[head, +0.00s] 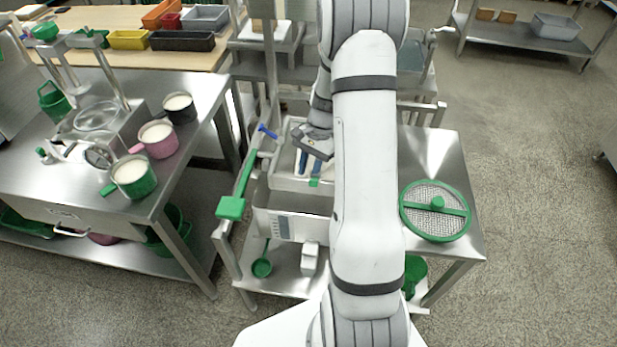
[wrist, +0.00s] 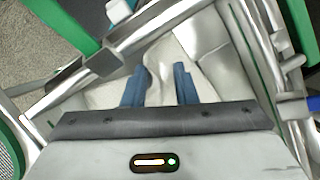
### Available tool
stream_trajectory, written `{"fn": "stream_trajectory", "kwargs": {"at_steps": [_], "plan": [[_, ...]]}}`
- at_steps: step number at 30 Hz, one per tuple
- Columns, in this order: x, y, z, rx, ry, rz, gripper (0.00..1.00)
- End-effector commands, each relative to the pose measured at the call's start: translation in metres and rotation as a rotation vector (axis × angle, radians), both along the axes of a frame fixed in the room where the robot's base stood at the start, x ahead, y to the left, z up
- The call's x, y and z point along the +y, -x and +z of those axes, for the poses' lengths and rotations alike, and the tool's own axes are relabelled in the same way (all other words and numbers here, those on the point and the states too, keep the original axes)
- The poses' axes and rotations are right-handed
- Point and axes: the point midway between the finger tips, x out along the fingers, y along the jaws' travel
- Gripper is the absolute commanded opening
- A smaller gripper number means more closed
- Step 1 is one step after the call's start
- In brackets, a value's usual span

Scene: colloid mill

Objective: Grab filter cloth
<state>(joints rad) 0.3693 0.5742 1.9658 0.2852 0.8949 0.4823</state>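My gripper (head: 309,169) reaches down over a pale tray (head: 284,183) on the steel cart. In the wrist view its two blue fingers (wrist: 160,83) are apart. A pale, cream-white cloth-like surface, apparently the filter cloth (wrist: 161,65), lies below and between the fingertips. A small ridge of it shows in the gap. Whether the fingers touch it cannot be told. In the head view my arm hides much of the tray, and the cloth is not clearly made out there.
A green-handled tool (head: 232,207) lies along the cart's left side. A round green-rimmed sieve (head: 435,223) sits on the cart's right. Filled cups, including a pink one (head: 159,139), stand on the left steel table (head: 190,95). Open floor lies to the right.

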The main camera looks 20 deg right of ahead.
Motion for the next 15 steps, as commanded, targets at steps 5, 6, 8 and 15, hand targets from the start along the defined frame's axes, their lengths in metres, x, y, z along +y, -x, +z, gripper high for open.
{"fn": "stream_trajectory", "kwargs": {"at_steps": [5,6,8,15], "plan": [[0.0003,0.0009,-0.0017,0.003,-0.001,0.001,0.17],[0.0003,0.0009,-0.0017,0.003,-0.001,0.001,0.15],[0.0003,0.0009,-0.0017,0.003,-0.001,0.001,0.13],[0.0004,0.0008,0.0009,0.002,0.0,0.001,0.0]]}}
